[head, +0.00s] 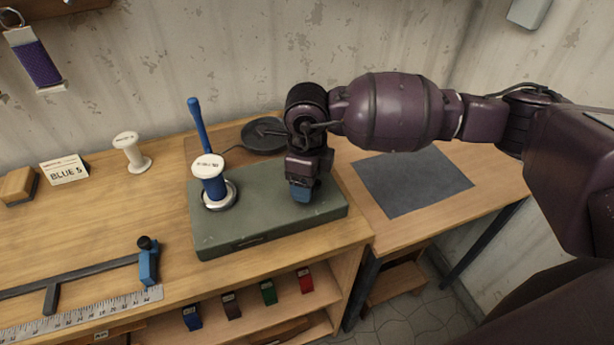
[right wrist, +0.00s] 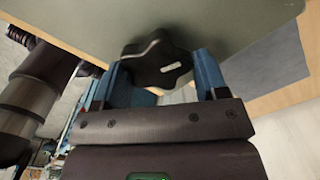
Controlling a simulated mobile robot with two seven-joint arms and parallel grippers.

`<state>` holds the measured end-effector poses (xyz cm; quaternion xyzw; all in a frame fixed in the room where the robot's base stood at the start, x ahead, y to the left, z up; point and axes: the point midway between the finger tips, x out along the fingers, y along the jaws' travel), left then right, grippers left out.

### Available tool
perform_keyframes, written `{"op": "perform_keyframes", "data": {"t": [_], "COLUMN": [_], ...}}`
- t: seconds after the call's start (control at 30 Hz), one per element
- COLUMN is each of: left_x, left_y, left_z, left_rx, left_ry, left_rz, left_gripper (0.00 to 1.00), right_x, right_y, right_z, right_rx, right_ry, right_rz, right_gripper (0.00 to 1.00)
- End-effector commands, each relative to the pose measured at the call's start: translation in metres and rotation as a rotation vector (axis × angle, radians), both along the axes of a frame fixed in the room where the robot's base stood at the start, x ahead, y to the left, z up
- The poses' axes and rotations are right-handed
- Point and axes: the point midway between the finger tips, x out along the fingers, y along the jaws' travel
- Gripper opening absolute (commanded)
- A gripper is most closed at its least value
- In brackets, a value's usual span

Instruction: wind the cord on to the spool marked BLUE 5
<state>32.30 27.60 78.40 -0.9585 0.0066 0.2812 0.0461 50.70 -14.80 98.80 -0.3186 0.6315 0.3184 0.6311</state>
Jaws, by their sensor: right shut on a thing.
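A white spool (head: 209,178) with blue cord wound round its middle stands upright on a pale ring on the green winder box (head: 262,238). The writing on its top is too small to read. A card marked BLUE 5 (head: 64,170) stands at the left, beside a bare white spool (head: 131,153). A blue rod-like piece (head: 197,125) rises behind the wound spool. My right gripper (head: 302,190) is at the right part of the box, its fingertips low over the top. In the right wrist view its blue fingers are shut on a black lobed knob (right wrist: 157,62); the head view hides the knob.
A dark round piece (head: 264,135) lies behind the box. A grey mat (head: 412,180) covers the bench at the right. A bar with a blue clamp (head: 148,266) and a ruler (head: 85,312) lie at the front left. Several small coloured blocks sit on the shelf below.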

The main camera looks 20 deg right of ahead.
Motion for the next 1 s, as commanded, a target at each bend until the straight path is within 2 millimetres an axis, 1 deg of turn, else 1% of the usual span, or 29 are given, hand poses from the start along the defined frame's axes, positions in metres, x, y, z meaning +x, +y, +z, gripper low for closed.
{"op": "perform_keyframes", "data": {"t": [0.4, 0.43, 0.57, 0.6, 0.87, 1.0], "left_x": [-0.004, -0.004, -0.003, -0.003, 0.0, 0.001], "left_y": [0.001, 0.001, 0.001, 0.001, 0.0, 0.0], "left_z": [-0.001, -0.002, -0.001, -0.001, 0.0, 0.001], "left_rx": [0.0, 0.0, 0.0, 0.0, 0.0, 0.0], "left_ry": [0.007, 0.007, 0.006, 0.006, 0.0, -0.003], "left_rz": [0.002, 0.002, 0.002, 0.002, 0.0, 0.0], "left_gripper": [0.43, 0.43, 0.43, 0.43, 0.43, 0.43], "right_x": [0.0, 0.0, 0.0, 0.0, 0.0, 0.0], "right_y": [0.0, 0.0, 0.0, 0.0, 0.0, 0.0], "right_z": [0.001, 0.001, 0.001, 0.001, 0.001, 0.011], "right_rx": [0.002, 0.002, 0.001, 0.001, 0.001, 0.002], "right_ry": [-0.001, -0.001, -0.001, -0.001, -0.001, -0.001], "right_rz": [-0.006, -0.006, -0.005, -0.005, -0.005, -0.005], "right_gripper": [0.43, 0.7, 0.9, 0.92, 0.92, 0.92]}}
